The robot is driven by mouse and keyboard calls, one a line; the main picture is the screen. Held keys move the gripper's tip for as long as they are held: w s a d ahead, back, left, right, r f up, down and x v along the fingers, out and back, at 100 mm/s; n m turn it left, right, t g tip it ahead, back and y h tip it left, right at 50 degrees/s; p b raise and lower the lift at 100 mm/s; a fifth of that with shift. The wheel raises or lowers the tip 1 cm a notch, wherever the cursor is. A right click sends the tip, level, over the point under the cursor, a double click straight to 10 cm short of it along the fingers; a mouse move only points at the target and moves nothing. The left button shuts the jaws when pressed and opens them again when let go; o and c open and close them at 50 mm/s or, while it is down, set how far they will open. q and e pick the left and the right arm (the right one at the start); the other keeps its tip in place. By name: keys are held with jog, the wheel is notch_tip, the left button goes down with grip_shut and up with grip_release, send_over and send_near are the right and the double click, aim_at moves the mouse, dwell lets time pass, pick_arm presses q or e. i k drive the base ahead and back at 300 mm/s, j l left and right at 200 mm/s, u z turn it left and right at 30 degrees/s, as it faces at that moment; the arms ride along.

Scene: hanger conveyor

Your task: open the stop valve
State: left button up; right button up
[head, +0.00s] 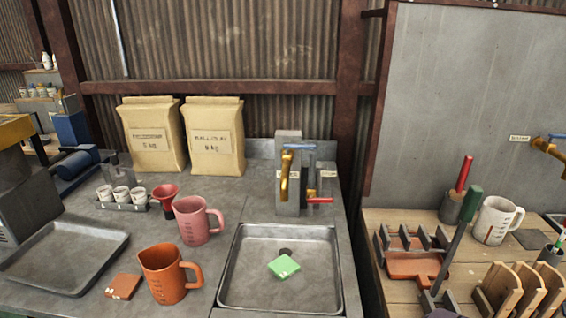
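A small valve with a red lever (319,200) sits low on the right side of the grey tap post (288,151) behind the sink. Its lever lies roughly level and points right. Small labels beside the fittings are too small to read. No water shows from the spout. Neither of my grippers is in view.
Two paper sacks (215,160) stand behind. A workbench (380,218) with racks and a second blue-levered tap (545,146) are at right.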

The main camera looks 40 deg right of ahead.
aim_at(310, 200)
jog(key=z, duration=1.7)
jog(key=j+u, duration=0.25)
jog(key=i+j+u, duration=0.1)
jog(key=j+u, duration=0.2)
